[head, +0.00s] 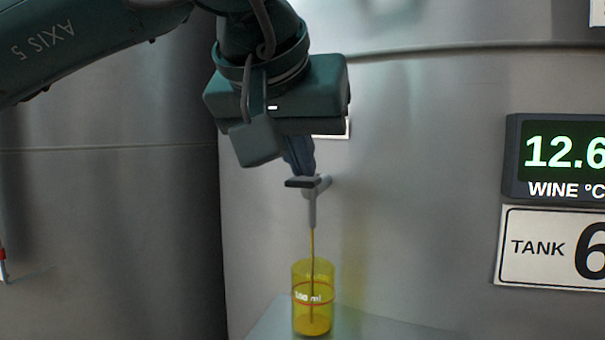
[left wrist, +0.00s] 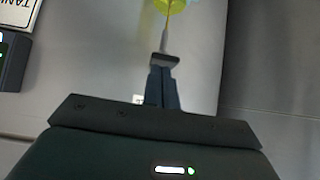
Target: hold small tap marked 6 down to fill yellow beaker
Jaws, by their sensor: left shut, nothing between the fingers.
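The small tap (head: 312,207) sticks out from the tank wall, with a dark flat lever (head: 300,183) on top. A thin amber stream runs from its spout into the yellow beaker (head: 300,273) below. The beaker is see-through and upright, with a red line and a white volume mark; amber liquid stands in its lower part. My left gripper (head: 305,172) is shut and empty, its fingertips at the lever from above, seemingly touching it. In the left wrist view the closed fingers (left wrist: 162,78) meet the dark lever (left wrist: 165,59), and the beaker (left wrist: 171,4) is cut off at the top edge. My right gripper is not in view.
The beaker stands on a grey shelf (head: 375,326). The steel tank (head: 420,190) fills the background. To the right are a display (head: 555,155) reading 12.6 and a plate (head: 545,248) marked TANK 6. Another tank (head: 110,220) stands at left.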

